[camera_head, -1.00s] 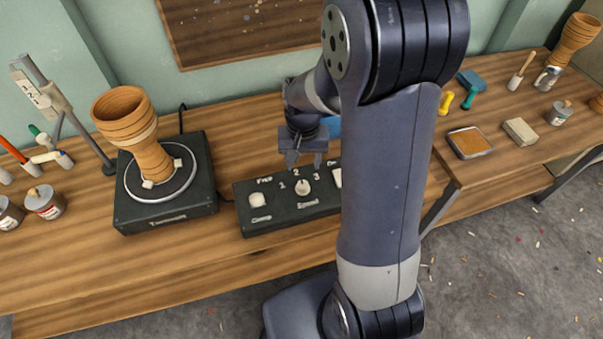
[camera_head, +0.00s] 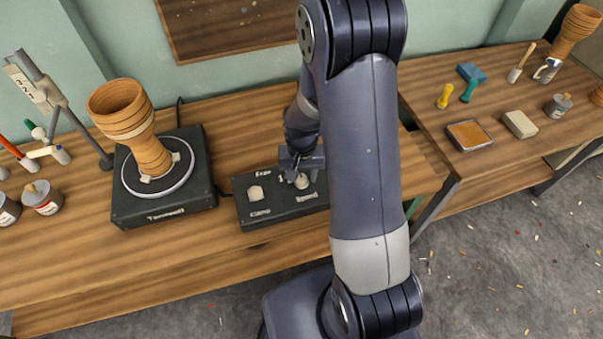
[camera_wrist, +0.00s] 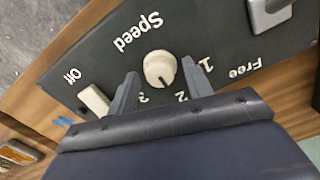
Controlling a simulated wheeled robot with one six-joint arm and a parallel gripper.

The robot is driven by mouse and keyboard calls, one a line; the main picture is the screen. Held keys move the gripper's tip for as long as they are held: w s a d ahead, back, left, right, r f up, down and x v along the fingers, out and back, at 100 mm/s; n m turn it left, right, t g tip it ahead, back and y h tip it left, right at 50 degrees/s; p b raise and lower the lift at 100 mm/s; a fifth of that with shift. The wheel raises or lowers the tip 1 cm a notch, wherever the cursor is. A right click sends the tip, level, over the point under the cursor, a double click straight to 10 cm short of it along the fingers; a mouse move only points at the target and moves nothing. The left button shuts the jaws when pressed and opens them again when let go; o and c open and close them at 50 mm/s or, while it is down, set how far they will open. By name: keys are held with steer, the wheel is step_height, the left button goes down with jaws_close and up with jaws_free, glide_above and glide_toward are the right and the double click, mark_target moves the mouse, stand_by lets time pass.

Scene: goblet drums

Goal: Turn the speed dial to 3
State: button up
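The speed dial (camera_wrist: 159,68) is a round cream knob on the dark control panel (camera_wrist: 85,60). In the wrist view it sits beside the word Speed, with 1, 2 and 3 around it. Its dark pointer mark faces the numbers, seemingly between 2 and 3. In the wrist view my gripper (camera_wrist: 161,86) is open, with one finger on each side of the dial and a gap on both sides.
The clamp lever (camera_head: 255,192) is at the panel's left, and a pale switch marked Off (camera_wrist: 95,100) is on its other side. A wooden goblet drum (camera_head: 128,112) stands on the turntable (camera_head: 118,208) to the left. Jars and tools fill the far left.

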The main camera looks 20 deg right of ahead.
steer(key=c, duration=0.9)
steer(key=shift+o, duration=0.2)
steer(key=shift+m, duration=0.3)
steer(key=m+b, duration=0.1)
steer(key=m, duration=0.4)
steer(key=shift+m+b, duration=0.3)
steer(key=shift+b, duration=0.1)
steer(key=m+b, duration=0.1)
steer(key=m, duration=0.4)
steer(key=shift+m, duration=0.3)
steer(key=o, duration=1)
